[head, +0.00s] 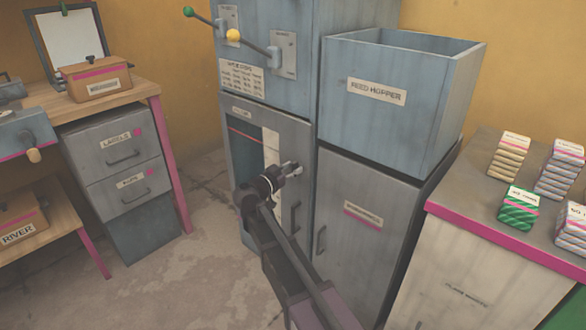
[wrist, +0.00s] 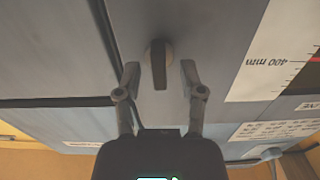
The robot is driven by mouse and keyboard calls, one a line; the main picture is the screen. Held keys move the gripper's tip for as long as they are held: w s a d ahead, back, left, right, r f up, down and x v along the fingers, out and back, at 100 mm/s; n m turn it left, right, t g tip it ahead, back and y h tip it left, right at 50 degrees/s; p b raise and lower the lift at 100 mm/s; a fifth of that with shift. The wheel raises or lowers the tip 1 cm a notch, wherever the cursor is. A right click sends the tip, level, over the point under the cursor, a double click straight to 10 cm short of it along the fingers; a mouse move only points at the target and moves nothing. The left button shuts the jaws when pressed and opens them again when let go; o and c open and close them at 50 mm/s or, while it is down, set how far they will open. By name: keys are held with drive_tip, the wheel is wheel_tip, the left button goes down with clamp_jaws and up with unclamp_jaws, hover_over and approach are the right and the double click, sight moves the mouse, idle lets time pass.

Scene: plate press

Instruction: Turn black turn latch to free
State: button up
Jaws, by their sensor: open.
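The black turn latch (wrist: 159,66) shows in the wrist view as a dark bar on a round base, set on a grey metal panel. Its bar runs up and down in that picture. My gripper (wrist: 160,78) is open, with one finger on each side of the bar and a gap visible on both sides. In the head view my gripper (head: 291,168) is in front of the grey press cabinet (head: 295,135), near its right edge. I cannot make out the latch there; my gripper and wrist cover that spot.
A blue-grey feed hopper (head: 400,105) stands on a cabinet to the right. A counter (head: 480,215) with stacked packs is at right, a wooden desk (head: 120,95) at left.

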drive_tip(key=shift+w+d, duration=0.15)
drive_tip(key=shift+w, duration=0.1)
clamp_jaws()
drive_tip(key=shift+n, duration=0.3)
drive_tip(key=n, duration=0.4)
drive_tip(key=shift+w, duration=0.1)
drive_tip(key=n, duration=0.4)
drive_tip(key=shift+n, duration=0.3)
drive_tip(key=shift+w+a+f+n, duration=0.1)
drive_tip(key=shift+n, duration=2.15)
drive_tip(key=shift+w+a+f+n, duration=0.1)
drive_tip(key=shift+n, duration=2.15)
